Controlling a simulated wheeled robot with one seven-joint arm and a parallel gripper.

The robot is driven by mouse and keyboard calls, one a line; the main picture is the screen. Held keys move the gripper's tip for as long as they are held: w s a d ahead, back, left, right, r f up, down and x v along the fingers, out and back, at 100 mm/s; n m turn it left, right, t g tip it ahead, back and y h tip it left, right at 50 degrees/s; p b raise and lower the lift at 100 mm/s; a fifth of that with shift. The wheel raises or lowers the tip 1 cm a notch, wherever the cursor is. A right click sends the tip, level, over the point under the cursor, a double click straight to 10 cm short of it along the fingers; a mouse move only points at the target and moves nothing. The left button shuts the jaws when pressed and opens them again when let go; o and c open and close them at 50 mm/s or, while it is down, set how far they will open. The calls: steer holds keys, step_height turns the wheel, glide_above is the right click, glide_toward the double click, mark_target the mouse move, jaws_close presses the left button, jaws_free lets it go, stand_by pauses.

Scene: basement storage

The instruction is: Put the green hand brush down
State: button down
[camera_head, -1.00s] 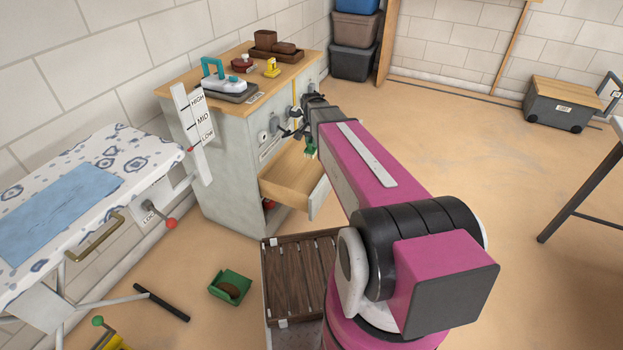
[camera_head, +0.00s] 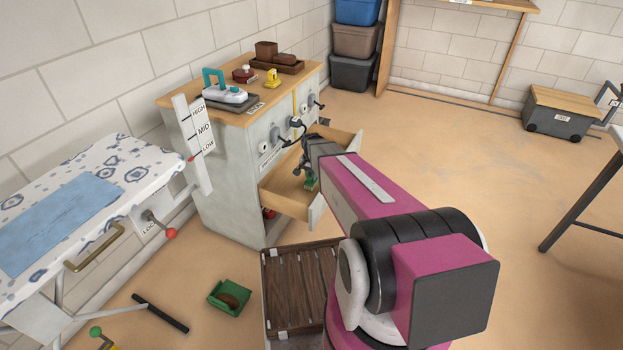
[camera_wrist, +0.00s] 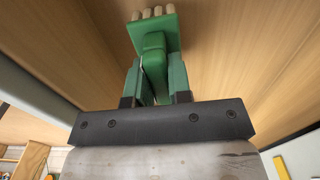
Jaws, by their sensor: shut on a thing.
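The green hand brush (camera_wrist: 153,48) is between the two fingers of my gripper (camera_wrist: 154,85) in the wrist view, with its pale bristles at the far end. In the head view a green bit of the brush (camera_head: 310,182) shows beside my gripper (camera_head: 305,160), in or just over the open wooden drawer (camera_head: 287,196). My gripper is shut on the brush. Wooden drawer surfaces surround it in the wrist view. I cannot tell whether the brush touches the drawer bottom.
The grey cabinet (camera_head: 222,165) bears an iron (camera_head: 225,94) and a brown tray (camera_head: 277,62) on top. The ironing board (camera_head: 110,180) stands at left. A green dustpan (camera_head: 229,298) lies on the floor. Open floor (camera_head: 450,150) lies to the right.

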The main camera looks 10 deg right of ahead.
steer(key=shift+f, duration=0.85)
steer(key=shift+f, duration=0.15)
steer(key=c, duration=1.1)
jaws_free()
steer(key=shift+o, duration=0.2)
step_height(320, 180, up, 12)
steer(key=shift+s, duration=0.4)
steer(key=s+r+n, duration=0.2)
steer(key=s+n, duration=0.1)
steer(key=s, duration=0.7)
steer(key=s+r+n, duration=0.1)
steer(key=s+n, duration=0.3)
steer(key=s, duration=0.6)
steer(key=shift+s+r, duration=0.15)
steer(key=shift+r, duration=0.2)
